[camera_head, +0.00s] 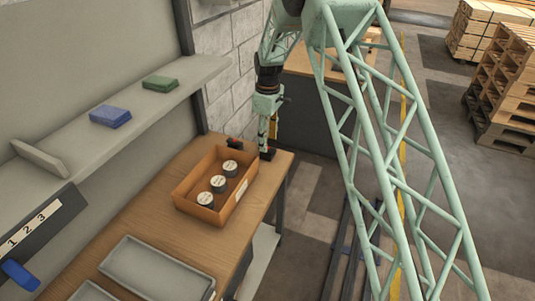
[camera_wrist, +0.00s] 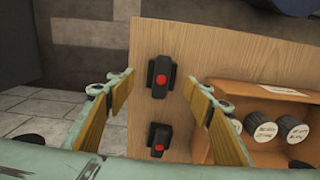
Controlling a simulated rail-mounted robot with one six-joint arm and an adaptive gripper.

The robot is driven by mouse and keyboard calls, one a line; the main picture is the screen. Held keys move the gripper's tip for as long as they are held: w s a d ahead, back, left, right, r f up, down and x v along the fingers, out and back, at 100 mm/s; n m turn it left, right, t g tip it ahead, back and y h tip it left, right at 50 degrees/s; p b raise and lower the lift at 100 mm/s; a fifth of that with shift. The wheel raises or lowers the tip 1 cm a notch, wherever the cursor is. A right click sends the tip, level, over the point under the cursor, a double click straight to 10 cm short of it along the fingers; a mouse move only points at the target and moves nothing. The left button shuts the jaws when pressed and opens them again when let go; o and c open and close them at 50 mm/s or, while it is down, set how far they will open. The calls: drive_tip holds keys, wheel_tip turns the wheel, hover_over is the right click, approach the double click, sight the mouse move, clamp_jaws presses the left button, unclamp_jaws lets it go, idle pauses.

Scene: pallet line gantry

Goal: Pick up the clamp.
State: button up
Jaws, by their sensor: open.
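Two small black clamps with red buttons are on the wooden bench in the wrist view. In the head view one black clamp with some red (camera_head: 235,143) lies behind the orange box, and a dark one (camera_head: 267,154) is at the bench's far right corner, partly below my gripper (camera_head: 270,133). My gripper (camera_wrist: 158,82) is open with nothing held; its fingers look apart from both clamps.
The orange box (camera_head: 183,205) holds several round, labelled pieces and stands close to the clamps. Grey trays (camera_head: 158,270) lie at the bench's near end. A shelf (camera_head: 75,140) with blue and green items runs along the wall on the left.

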drive_tip(key=shift+s+a+f+b, duration=0.1)
drive_tip(key=shift+f+b, duration=0.3)
drive_tip(key=shift+f, duration=2.2)
drive_tip(key=c, duration=1.1)
